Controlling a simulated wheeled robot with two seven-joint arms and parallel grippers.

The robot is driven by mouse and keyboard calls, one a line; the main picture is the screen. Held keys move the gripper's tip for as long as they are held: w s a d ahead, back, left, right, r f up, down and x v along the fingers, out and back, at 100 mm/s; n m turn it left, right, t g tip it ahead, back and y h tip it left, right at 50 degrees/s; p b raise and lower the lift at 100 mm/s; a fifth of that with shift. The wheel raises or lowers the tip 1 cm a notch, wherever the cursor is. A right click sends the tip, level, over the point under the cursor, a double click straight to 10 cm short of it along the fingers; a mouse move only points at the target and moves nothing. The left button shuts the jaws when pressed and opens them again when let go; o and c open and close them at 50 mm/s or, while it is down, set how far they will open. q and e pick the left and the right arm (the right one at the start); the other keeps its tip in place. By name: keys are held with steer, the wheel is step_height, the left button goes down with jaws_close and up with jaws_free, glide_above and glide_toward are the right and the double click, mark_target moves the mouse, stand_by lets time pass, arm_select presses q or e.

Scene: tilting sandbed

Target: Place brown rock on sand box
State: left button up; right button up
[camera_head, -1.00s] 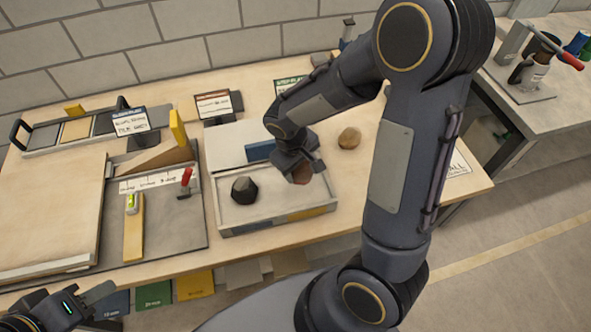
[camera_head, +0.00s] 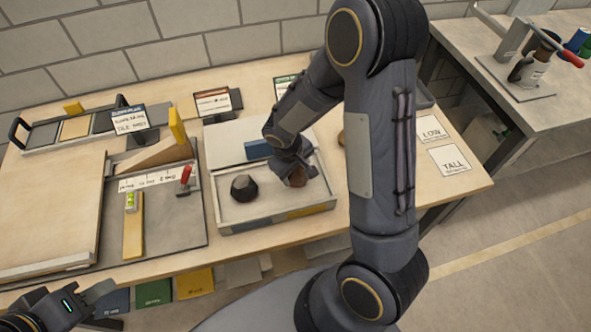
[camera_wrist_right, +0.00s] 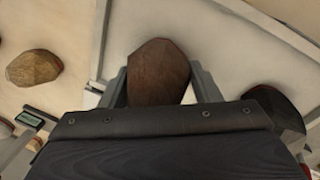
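The brown rock (camera_head: 297,181) is at the fingertips of my right gripper (camera_head: 296,176), low over the right part of the sand box (camera_head: 262,223). In the right wrist view the brown rock (camera_wrist_right: 158,72) sits between the two fingers of the right gripper (camera_wrist_right: 160,85), with a finger close on each side. Whether its underside touches the sand is hidden. A dark grey rock (camera_head: 244,188) lies in the left part of the box. My left gripper (camera_head: 100,306) is at the bottom left corner, empty, its fingers apart.
A tan rock (camera_wrist_right: 34,67) lies on the table outside the box; my right arm mostly covers it in the head view. A blue block (camera_head: 259,150) is at the box's back edge. A grey board with a yellow level (camera_head: 133,225) stands left. Two label cards (camera_head: 450,160) lie right.

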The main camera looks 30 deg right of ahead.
steer(key=o, duration=0.5)
steer(key=shift+c, duration=0.2)
steer(key=shift+r+p, duration=0.35)
steer(key=shift+r, duration=0.15)
step_height(320, 180, up, 11)
steer(key=a, duration=0.2)
steer(key=s+a+r+m+t+y, duration=0.1)
steer(key=s+r+m+t+y, duration=0.1)
steer(key=s, duration=0.6)
steer(key=s+r+m+t+y, duration=0.2)
steer(key=s+r+t+y, duration=0.1)
steer(key=s+r, duration=0.4)
steer(key=shift+s+a+r+y, duration=0.15)
steer(key=shift+s+a+y, duration=0.25)
steer(key=shift+s, duration=0.8)
steer(key=shift+d, duration=0.1)
